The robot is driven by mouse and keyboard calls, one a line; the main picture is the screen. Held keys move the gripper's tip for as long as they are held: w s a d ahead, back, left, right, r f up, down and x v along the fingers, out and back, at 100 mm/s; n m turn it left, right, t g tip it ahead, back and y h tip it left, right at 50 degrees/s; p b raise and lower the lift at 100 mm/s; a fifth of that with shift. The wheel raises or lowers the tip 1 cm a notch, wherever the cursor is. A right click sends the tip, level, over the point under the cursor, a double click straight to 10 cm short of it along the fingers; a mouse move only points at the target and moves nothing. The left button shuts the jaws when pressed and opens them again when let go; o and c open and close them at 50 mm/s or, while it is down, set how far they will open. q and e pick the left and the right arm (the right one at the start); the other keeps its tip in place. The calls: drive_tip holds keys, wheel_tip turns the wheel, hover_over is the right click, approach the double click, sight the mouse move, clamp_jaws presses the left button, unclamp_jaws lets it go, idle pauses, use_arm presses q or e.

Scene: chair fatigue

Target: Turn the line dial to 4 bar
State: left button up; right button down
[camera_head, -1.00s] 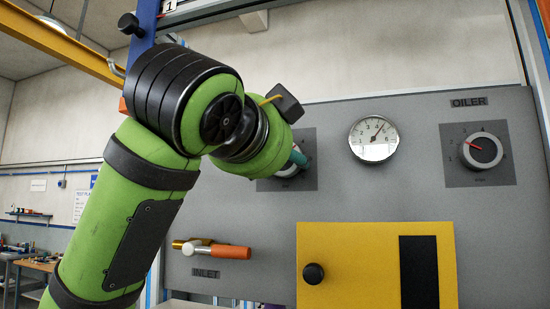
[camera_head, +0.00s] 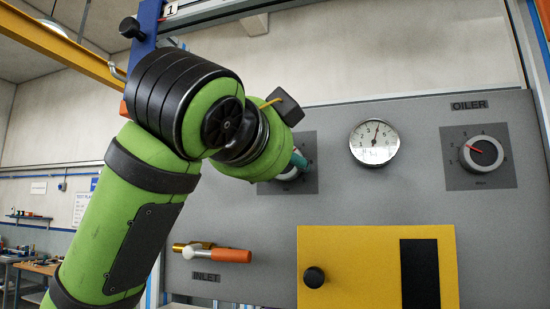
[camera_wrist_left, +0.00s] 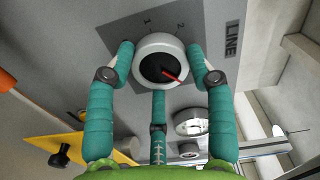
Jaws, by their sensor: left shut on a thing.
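In the head view the gripper (camera_head: 297,162) covers much of the line dial (camera_head: 289,174). The round gauge (camera_head: 375,143) right of it has its needle almost straight up, slightly right. My right gripper is not in view.
The oiler dial (camera_head: 481,153) is at the right of the grey panel (camera_head: 410,195), its red pointer toward the upper left. Below are an orange-handled inlet valve (camera_head: 228,255) and a yellow door (camera_head: 350,270) with a black knob (camera_head: 314,277).

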use_arm(q)
drive_tip(key=shift+s+r, duration=0.1)
drive_tip(key=shift+r, duration=0.15)
idle(0.4)
drive_tip(key=o, duration=1)
drive_tip(key=shift+o, duration=0.8)
drive_tip(key=shift+d, duration=0.2)
drive_tip(key=v, duration=1.1)
drive_tip(key=shift+s, duration=0.35)
